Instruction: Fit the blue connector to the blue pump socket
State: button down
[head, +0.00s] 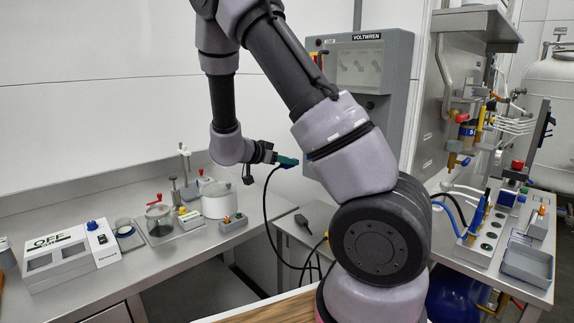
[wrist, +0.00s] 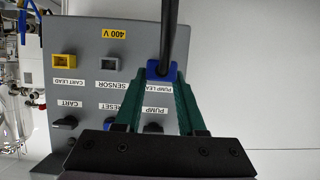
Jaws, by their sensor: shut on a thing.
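My gripper (head: 287,161) has green fingers and is shut on the blue connector, left of my thick arm links in the head view. In the wrist view, my gripper (wrist: 160,82) holds the blue connector (wrist: 162,72) between its fingertips, with a black cable (wrist: 169,30) running up from it. The connector is in front of the grey panel, above the PUMP LEAD label. The blue pump socket cannot be told apart from the connector, which covers that spot. I cannot tell whether the connector touches the socket.
The grey panel (wrist: 88,40) carries a yellow socket (wrist: 64,62), a grey socket (wrist: 109,64) and dark knobs (wrist: 66,123). In the head view, the cable (head: 266,215) hangs in a loop. A bench (head: 165,262) with several lab items stands at left.

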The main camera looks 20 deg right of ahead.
jog(key=shift+w+d, duration=0.35)
jog(key=shift+d, duration=0.55)
jog(key=shift+w+d, duration=0.3)
jog(key=shift+d, duration=0.65)
jog(key=shift+w+d, duration=0.35)
jog(key=shift+d, duration=0.55)
jog(key=shift+w+d, duration=0.25)
jog(key=shift+d, duration=0.35)
jog(key=shift+w+d, duration=0.2)
jog(key=shift+d, duration=0.35)
jog(key=shift+s+a, duration=0.2)
jog(key=shift+a, duration=0.3)
jog(key=shift+s+a, duration=0.15)
jog(key=shift+a, duration=0.3)
jog(key=shift+w+d, duration=0.2)
jog(key=shift+d, duration=0.35)
jog(key=shift+w+d, duration=0.15)
jog(key=shift+d, duration=0.4)
dwell(0.5)
jog(key=shift+c, duration=2.1)
grip_release()
jog(key=shift+d, duration=0.1)
jog(key=shift+s+a, duration=0.35)
jog(key=shift+a, duration=0.6)
jog(key=shift+s+a, duration=0.3)
jog(key=shift+a, duration=0.7)
jog(key=shift+s+a, duration=0.35)
jog(key=shift+a, duration=0.6)
